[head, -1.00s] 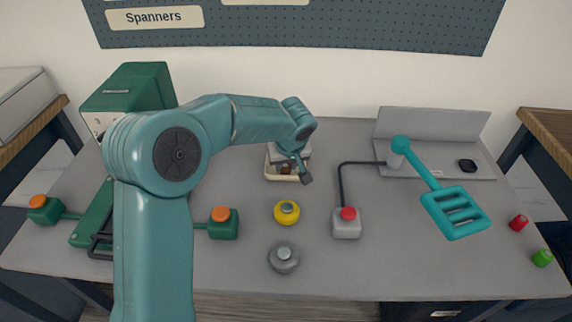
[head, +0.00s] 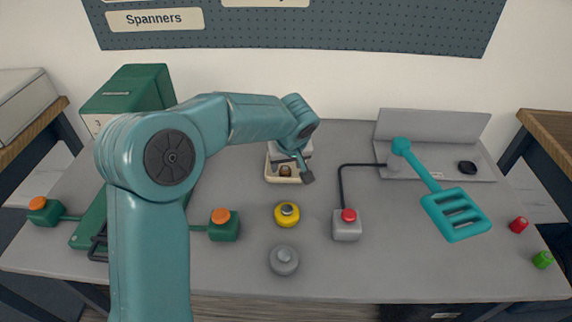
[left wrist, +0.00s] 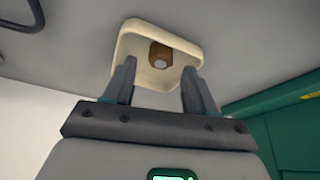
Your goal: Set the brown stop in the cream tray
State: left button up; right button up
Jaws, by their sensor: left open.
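The cream tray (head: 270,174) sits on the grey table near its back middle, partly hidden in the head view by my left gripper (head: 302,165). The brown stop (head: 285,171) lies inside the tray. In the left wrist view the brown stop (left wrist: 160,54) rests in the cream tray (left wrist: 128,48), apart from the tray's walls on most sides. My left gripper (left wrist: 158,85) is open and empty, its two fingers spread on either side over the tray's near edge. The fingers do not touch the stop. My right gripper does not show.
A yellow round piece (head: 287,214) and a grey one (head: 284,260) stand in front of the tray. A grey box with a red button (head: 347,226) is right of them. A green machine (head: 128,92) stands at left, and a teal slotted paddle (head: 456,212) at right.

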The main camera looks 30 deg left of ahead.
pick_arm(q)
jog(key=v, duration=1)
jog(key=shift+p, duration=0.3)
jog(key=shift+s+f, duration=0.1)
jog(key=shift+s, duration=0.1)
